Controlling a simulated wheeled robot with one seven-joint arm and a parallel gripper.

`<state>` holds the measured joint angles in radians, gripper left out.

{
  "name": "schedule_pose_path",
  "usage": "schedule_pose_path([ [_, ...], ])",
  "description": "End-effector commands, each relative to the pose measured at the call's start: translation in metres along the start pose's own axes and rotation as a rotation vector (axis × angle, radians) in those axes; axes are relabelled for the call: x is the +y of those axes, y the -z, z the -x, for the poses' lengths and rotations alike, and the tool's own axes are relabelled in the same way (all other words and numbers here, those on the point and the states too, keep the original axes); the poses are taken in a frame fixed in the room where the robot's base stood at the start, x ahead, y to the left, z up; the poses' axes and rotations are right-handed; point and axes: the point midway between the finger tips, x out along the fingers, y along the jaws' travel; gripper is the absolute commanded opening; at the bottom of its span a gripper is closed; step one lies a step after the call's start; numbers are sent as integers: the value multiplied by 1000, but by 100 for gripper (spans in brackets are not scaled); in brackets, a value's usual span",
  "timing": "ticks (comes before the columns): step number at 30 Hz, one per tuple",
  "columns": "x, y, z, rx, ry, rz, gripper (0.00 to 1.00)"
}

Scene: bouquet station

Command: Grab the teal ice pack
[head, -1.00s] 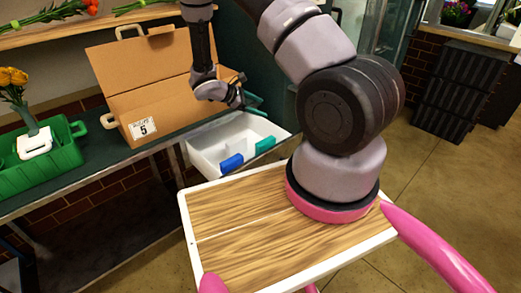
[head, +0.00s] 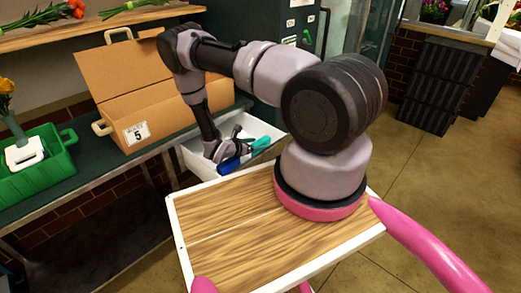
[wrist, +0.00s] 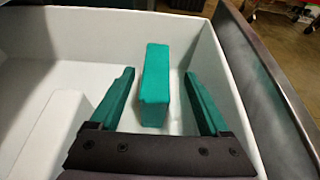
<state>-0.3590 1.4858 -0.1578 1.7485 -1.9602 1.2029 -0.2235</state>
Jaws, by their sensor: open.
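The teal ice pack (wrist: 155,88) is a block lying in a white open bin (wrist: 225,38). In the wrist view it sits between the two teal fingers of my gripper (wrist: 158,73), with a gap on each side. My gripper is open and holds nothing. In the head view my gripper (head: 238,151) is down in the bin (head: 190,160), and teal (head: 262,143) shows beside it, where pack and fingers are hard to tell apart. A blue pack (head: 229,165) lies at the bin's near side.
The bin walls stand close around my gripper. A pale raised shape (wrist: 48,135) lies at left inside it. A cardboard box (head: 150,110) and a green crate (head: 35,178) with a white-handled item stand on the bench to the left. Black crates (head: 440,88) stand far right.

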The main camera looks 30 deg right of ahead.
Motion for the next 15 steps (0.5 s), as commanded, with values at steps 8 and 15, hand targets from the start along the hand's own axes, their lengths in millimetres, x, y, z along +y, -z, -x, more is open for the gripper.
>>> schedule_pose_path([
  [8, 4, -1, -39, 1, 3, -2, 80],
  [15, 6, -1, -53, 1, 0, 0, 80],
])
